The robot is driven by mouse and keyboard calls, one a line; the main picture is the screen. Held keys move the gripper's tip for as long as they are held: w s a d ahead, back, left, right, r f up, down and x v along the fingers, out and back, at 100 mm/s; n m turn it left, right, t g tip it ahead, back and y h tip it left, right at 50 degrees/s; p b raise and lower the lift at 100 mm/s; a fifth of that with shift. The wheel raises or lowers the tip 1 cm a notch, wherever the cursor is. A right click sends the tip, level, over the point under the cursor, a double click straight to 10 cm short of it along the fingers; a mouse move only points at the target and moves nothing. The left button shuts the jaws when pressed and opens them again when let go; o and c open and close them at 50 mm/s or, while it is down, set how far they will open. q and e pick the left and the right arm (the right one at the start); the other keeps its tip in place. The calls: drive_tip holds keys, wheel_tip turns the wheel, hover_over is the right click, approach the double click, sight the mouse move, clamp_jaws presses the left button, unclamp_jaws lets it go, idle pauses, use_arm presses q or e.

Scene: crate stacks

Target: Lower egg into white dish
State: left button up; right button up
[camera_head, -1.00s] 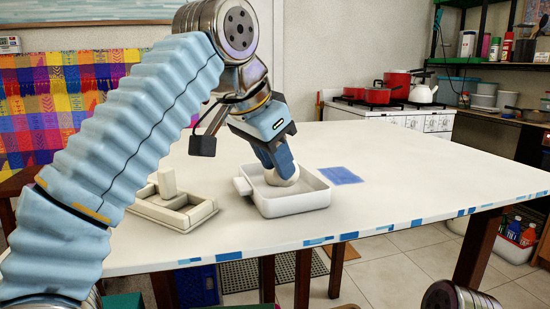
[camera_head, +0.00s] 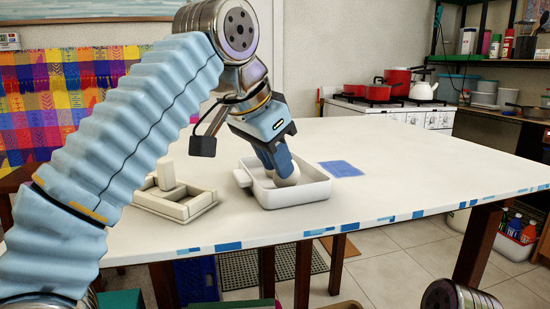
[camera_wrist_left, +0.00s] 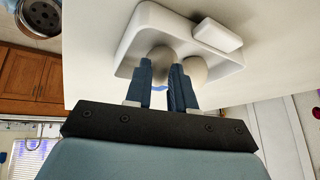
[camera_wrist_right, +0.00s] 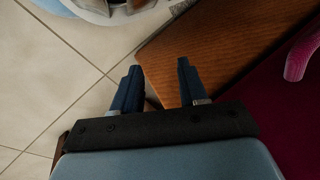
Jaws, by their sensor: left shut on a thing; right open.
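The white dish (camera_head: 297,196) stands on the table, with a tab on its left side. My left gripper (camera_head: 283,168) points down into it, shut on a pale egg (camera_head: 289,177). The egg is low inside the dish rim; whether it touches the floor of the dish cannot be told. In the left wrist view, one rounded pale shape (camera_wrist_left: 162,54) shows between the fingers and another (camera_wrist_left: 196,71) beside the right finger, both within the dish outline (camera_wrist_left: 143,22). My right gripper (camera_wrist_right: 157,80) is open and empty, away from the table top.
A cream tray (camera_head: 190,211) with an upright block (camera_head: 166,174) stands left of the dish. A flat blue square (camera_head: 341,168) lies to its right. The table's right side (camera_head: 430,165) is clear. A stove with red pots (camera_head: 378,93) is behind.

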use_arm(q)
clamp_jaws()
drive_tip(key=shift+o, duration=1.3)
unclamp_jaws()
